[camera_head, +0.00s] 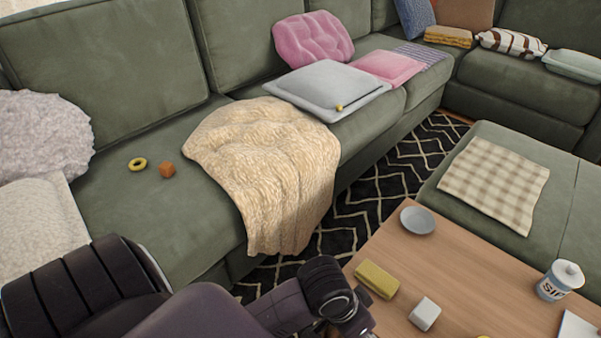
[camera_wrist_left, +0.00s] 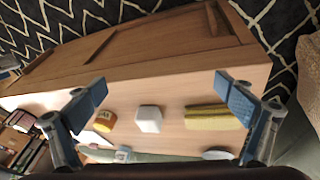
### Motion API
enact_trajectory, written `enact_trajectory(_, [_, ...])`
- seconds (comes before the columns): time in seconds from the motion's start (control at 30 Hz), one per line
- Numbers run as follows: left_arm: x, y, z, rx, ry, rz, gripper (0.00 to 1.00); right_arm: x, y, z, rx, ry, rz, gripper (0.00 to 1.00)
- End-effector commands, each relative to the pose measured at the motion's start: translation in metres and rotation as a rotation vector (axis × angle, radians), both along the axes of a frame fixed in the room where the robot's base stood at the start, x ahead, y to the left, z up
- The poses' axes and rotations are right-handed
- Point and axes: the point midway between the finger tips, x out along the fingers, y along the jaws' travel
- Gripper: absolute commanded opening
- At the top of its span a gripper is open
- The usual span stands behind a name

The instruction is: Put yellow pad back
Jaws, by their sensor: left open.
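The yellow pad (camera_head: 377,279) is a flat block lying on the wooden table (camera_head: 462,258), near its left edge in the head view. In the left wrist view the pad (camera_wrist_left: 212,117) lies on the tabletop toward the right finger. My left gripper (camera_wrist_left: 162,84) is open and empty, with its two blue fingertips wide apart above the table. In the head view my left arm comes in from the lower left and its wrist ends just left of the pad; its fingers are not clear there. My right gripper is in neither view.
A white block (camera_head: 425,313), a grey dish (camera_head: 418,220) and a lidded jar (camera_head: 561,280) stand on the table. An orange-yellow round item (camera_wrist_left: 104,121) shows in the wrist view. The green sofa (camera_head: 130,205), draped with a cream blanket (camera_head: 275,165), lies beyond a patterned rug.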

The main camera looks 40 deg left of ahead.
Motion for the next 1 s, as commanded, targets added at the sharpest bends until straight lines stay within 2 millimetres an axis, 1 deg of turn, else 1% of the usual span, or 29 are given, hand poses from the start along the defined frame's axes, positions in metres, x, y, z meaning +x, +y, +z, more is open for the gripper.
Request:
enact_trajectory(0.03, [-0.016, 0.013, -0.004, 0.016, -0.002, 0.026, 0.96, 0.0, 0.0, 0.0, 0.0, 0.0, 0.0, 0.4])
enact_trajectory(0.2, [-0.053, 0.065, -0.008, 0.118, -0.021, 0.09, 0.96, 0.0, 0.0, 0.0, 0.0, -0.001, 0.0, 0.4])
enact_trajectory(0.3, [-0.069, 0.088, -0.008, 0.173, -0.023, 0.113, 0.96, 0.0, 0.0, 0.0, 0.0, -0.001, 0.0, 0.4])
enact_trajectory(0.4, [-0.079, 0.102, -0.007, 0.209, -0.022, 0.123, 0.96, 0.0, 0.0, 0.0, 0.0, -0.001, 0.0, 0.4])
enact_trajectory(0.53, [-0.083, 0.108, -0.007, 0.225, -0.022, 0.126, 0.96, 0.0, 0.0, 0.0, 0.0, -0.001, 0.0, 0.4])
enact_trajectory(1.0, [-0.082, 0.107, -0.007, 0.223, -0.021, 0.126, 0.96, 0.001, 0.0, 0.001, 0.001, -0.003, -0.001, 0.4])
